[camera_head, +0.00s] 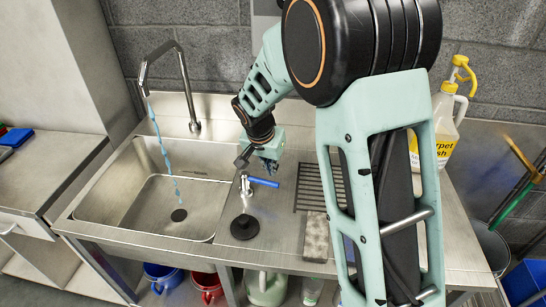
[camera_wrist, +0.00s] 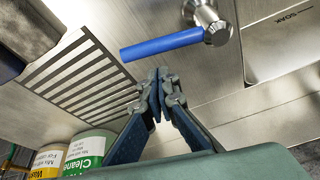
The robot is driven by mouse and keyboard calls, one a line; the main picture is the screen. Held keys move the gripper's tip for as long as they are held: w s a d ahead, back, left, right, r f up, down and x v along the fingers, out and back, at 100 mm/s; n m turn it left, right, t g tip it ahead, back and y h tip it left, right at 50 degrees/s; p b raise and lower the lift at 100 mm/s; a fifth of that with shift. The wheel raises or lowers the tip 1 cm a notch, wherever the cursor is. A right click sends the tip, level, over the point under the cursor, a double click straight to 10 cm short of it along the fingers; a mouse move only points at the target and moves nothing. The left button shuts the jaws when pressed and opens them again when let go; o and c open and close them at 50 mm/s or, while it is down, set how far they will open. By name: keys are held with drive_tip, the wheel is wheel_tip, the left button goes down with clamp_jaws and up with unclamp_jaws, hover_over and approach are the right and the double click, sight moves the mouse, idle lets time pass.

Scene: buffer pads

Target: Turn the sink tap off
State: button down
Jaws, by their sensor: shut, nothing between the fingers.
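The sink tap has a bent metal spout (camera_head: 184,82) over the basin (camera_head: 150,205). A blue stream of water (camera_head: 161,145) falls from it towards the drain. The tap's lever has a blue handle (camera_head: 263,182) on a metal valve body (camera_head: 246,187), right of the basin; the handle points right. In the wrist view the blue handle (camera_wrist: 160,45) runs left from the round metal valve (camera_wrist: 212,22). My gripper (camera_head: 269,166) is shut and empty, close by the handle. In the wrist view its fingertips (camera_wrist: 158,80) are just below the handle; I cannot tell whether they touch.
A black round plug (camera_head: 244,227) and a grey sponge-like block (camera_head: 317,236) lie on the steel counter. A slotted drainer (camera_head: 308,188) is right of the handle. A yellow-topped cleaner bottle (camera_head: 447,115) stands at the back right. Buckets (camera_head: 163,275) stand below.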

drive_tip(key=shift+s+a+f, duration=0.15)
drive_tip(key=shift+s+a, duration=0.15)
drive_tip(key=shift+s, duration=0.35)
drive_tip(key=shift+s+f+b, duration=0.1)
drive_tip(key=shift+f+b, duration=0.05)
drive_tip(key=shift+b, duration=0.15)
